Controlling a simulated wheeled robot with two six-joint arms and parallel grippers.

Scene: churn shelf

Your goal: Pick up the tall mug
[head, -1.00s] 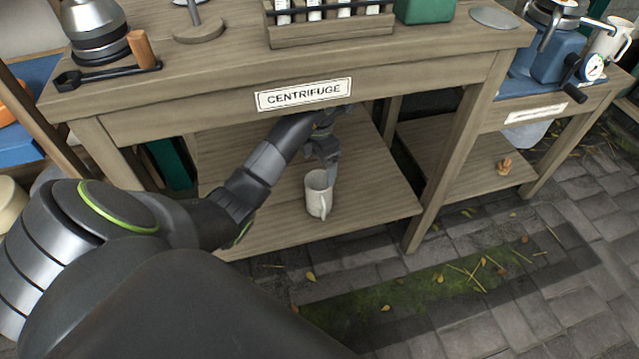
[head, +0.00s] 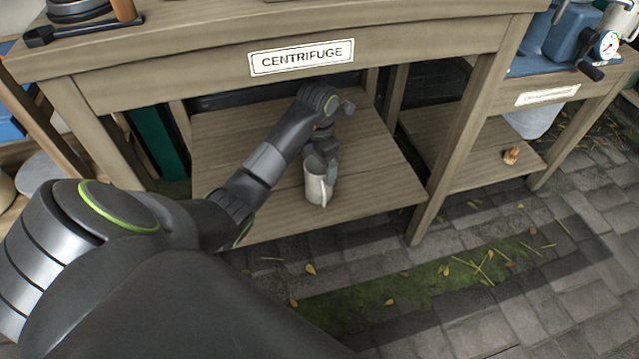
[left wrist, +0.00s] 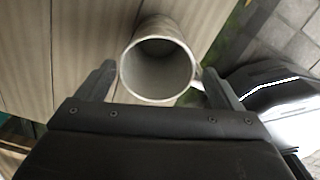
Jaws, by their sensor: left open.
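The tall mug (head: 316,188) is off-white and stands upright on the lower shelf under the bench marked CENTRIFUGE, near the shelf's front edge. Its handle faces the front right. My left gripper (head: 325,168) is at the mug's upper part, reaching down from behind it. In the left wrist view the mug's open mouth (left wrist: 158,62) lies between the two spread fingers of the left gripper (left wrist: 158,82). The right finger is close to the handle; I cannot tell whether it touches. The mug looks empty. My right gripper is not in view.
The bench top (head: 180,60) overhangs the lower shelf (head: 375,190), with wooden legs on both sides. A small brown object (head: 511,156) lies on the neighbouring low shelf to the right. The shelf around the mug is bare. Paving lies in front.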

